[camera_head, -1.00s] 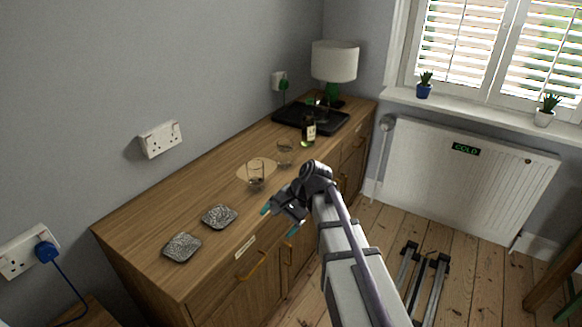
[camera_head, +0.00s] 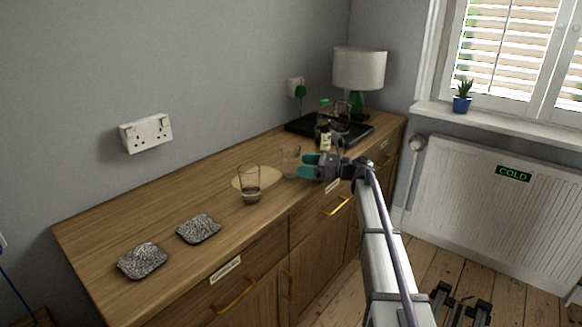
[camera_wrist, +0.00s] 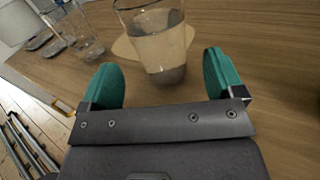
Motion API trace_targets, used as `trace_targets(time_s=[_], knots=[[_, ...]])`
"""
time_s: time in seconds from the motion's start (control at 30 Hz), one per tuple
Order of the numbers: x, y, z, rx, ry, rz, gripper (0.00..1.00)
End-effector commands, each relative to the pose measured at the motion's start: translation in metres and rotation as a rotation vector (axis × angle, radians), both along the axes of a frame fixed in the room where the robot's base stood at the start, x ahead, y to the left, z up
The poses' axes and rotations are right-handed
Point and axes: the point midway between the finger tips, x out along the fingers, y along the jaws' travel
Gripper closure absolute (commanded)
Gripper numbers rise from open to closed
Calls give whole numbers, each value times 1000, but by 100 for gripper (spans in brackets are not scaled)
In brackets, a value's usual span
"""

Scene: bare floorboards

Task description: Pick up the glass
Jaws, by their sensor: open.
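Two clear glasses stand upright on the wooden sideboard. The nearer-left glass (camera_head: 249,184) is at the front of a round pale board. The other glass (camera_head: 290,160) is farther along, just left of my gripper's fingertips. My gripper (camera_head: 308,166) is open and empty, its teal fingers pointing left, low over the sideboard. In the wrist view, a glass (camera_wrist: 157,45) stands ahead of the gap between my open fingers (camera_wrist: 163,80), not enclosed by them; its top is cut off. A second glass (camera_wrist: 82,38) is farther off to the left.
The round board (camera_head: 272,180) lies beside the glasses. Two grey textured coasters (camera_head: 143,261) (camera_head: 199,229) lie at the left. A bottle (camera_head: 323,133), a black tray (camera_head: 300,126) and a lamp (camera_head: 359,70) stand behind my gripper. The wall (camera_head: 220,80) borders the sideboard's back.

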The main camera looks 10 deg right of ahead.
Motion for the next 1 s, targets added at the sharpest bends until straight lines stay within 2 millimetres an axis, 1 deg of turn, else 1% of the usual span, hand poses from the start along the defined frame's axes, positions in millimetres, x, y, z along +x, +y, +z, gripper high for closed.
trace_targets(time_s=[0.07, 0.3, 0.37, 0.53, 1.0], knots=[[2, 5, 1, 0, 0, 2, 12], [17, 44, 2, -1, -1, 2, 12], [19, 48, 2, -1, -1, 1, 12], [18, 48, 2, -1, -1, 0, 12], [18, 48, 2, -1, -1, 1, 57]])
